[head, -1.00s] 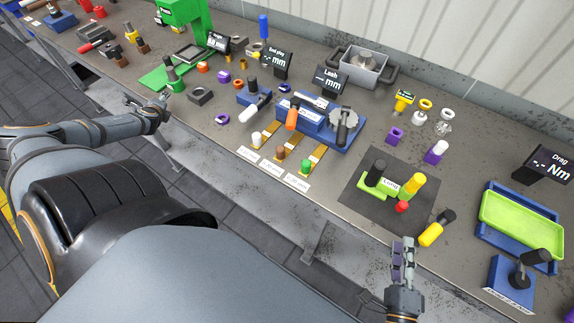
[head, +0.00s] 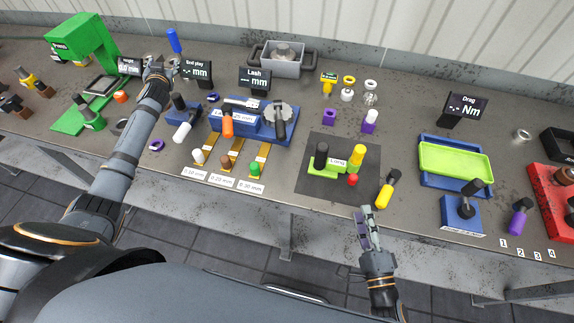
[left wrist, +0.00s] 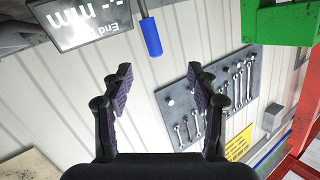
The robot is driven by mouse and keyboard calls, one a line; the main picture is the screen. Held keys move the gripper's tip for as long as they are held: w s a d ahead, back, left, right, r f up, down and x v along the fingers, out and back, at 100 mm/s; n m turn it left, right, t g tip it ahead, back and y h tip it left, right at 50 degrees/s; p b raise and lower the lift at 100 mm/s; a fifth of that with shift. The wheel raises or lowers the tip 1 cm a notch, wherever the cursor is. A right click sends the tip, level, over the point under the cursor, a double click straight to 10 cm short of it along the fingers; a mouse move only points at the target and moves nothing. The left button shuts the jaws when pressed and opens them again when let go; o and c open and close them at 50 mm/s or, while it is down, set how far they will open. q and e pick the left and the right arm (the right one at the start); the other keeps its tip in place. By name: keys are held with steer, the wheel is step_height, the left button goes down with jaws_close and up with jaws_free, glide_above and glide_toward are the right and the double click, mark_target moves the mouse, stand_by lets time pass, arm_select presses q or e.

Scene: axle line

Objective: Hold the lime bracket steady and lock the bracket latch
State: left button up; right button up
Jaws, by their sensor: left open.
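The lime bracket (head: 322,170) lies on a dark square mat (head: 312,191), with a black upright knob (head: 321,155), a yellow handle (head: 356,155) and a red knob (head: 352,181) at it. I cannot tell which part is the latch, or its state. My left gripper (head: 157,66) is open, over the back of the bench near the gauge displays, well left of the bracket. In the left wrist view its spread fingers (left wrist: 158,90) have nothing between them. My right gripper (head: 366,216) hangs at the bench's front edge, below and right of the mat, apart from the bracket; its finger gap is unclear.
A yellow-and-black tool (head: 388,189) lies right of the mat. A blue fixture (head: 255,126) with an orange handle stands left of it. A blue-rimmed green tray (head: 455,160) and the Drag display (head: 465,107) are at right.

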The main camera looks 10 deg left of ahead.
arm_select(q)
steer(key=w+d+r+n+t+h, duration=0.2)
steer(key=w+d+r+n, duration=0.35)
steer(key=d, duration=0.35)
steer(key=w+d+r+n+t+h, duration=0.2)
steer(key=w+d+r+n, duration=0.4)
steer(key=d, duration=0.3)
steer(key=w+d+r+n+t+h, duration=0.3)
steer(key=d+r+n, duration=0.4)
steer(key=d+r, duration=0.9)
steer(key=n+g+h, duration=0.6)
steer(key=g+h, duration=0.2)
steer(key=h, duration=0.6)
glide_toward(317, 153)
steer(key=shift+w+d+r, duration=0.1)
steer(key=shift+w+d, duration=0.15)
steer(key=shift+d, duration=0.25)
steer(key=x, duration=1)
steer(key=shift+w+d, duration=0.1)
steer(key=shift+w, duration=0.25)
